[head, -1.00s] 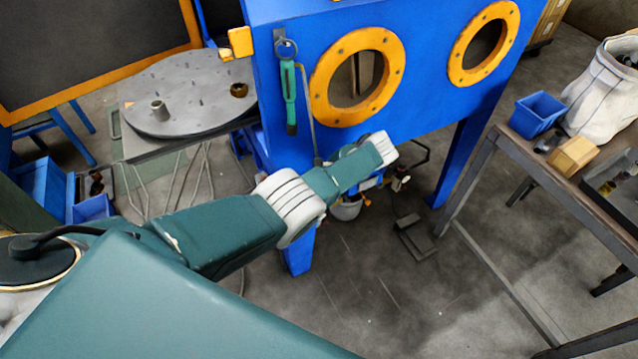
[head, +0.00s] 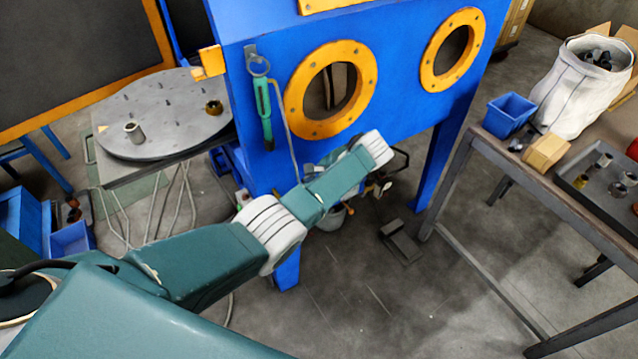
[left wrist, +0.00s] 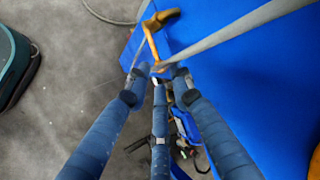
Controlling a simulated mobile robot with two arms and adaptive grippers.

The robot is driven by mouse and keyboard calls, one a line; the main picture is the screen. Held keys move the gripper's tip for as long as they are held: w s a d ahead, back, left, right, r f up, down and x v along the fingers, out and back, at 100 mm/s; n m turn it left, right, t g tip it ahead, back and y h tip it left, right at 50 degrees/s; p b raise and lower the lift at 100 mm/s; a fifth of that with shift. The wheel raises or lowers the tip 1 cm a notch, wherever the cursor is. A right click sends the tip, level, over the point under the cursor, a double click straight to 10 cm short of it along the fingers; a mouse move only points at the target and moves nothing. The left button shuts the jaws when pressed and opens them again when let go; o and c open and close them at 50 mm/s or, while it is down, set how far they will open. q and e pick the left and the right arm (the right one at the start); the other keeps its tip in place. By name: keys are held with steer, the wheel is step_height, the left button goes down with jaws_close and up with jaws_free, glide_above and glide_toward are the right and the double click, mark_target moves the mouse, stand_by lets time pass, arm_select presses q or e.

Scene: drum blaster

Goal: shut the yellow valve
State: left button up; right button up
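In the left wrist view a yellow-orange lever handle (left wrist: 160,19), which looks like the yellow valve, lies just beyond the fingertips beside a grey pipe (left wrist: 225,36) on the blue cabinet. Its bent stem runs down toward the fingertips. My left gripper (left wrist: 158,76) points at it with fingers spread apart. I cannot tell whether a fingertip touches the stem. In the head view my left arm reaches to the lower front of the blue cabinet (head: 410,103). The arm hides most of the gripper and the valve there. My right gripper is not in view.
A green-handled tool (head: 263,112) hangs on the cabinet's left corner. A round grey table (head: 165,110) stands at left. A workbench (head: 560,185) with a blue bin (head: 509,114) and a white sack (head: 572,90) is at right. The floor between has a foot pedal (head: 402,240).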

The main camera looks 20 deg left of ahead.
arm_select(q)
steer(key=v, duration=0.6)
steer(key=shift+d+r, duration=0.25)
steer(key=s+f+h, duration=0.1)
steer(key=s+f, duration=0.5)
steer(key=f, duration=0.5)
steer(key=s+f+h, duration=0.2)
steer(key=s+f, duration=0.5)
steer(key=f, duration=0.3)
steer(key=s+f+h, duration=0.1)
steer(key=s+f, duration=0.5)
steer(key=f, duration=0.5)
steer(key=s+a+f+h, duration=0.1)
steer(key=s+f, duration=0.3)
steer(key=s, duration=0.7)
steer(key=s+a+f+n+h, duration=0.1)
steer(key=s+f, duration=0.4)
steer(key=s, duration=0.6)
steer(key=s+a+f+n+h, duration=0.1)
steer(key=s+f, duration=0.4)
steer(key=s, duration=0.7)
steer(key=shift+s+a, duration=0.1)
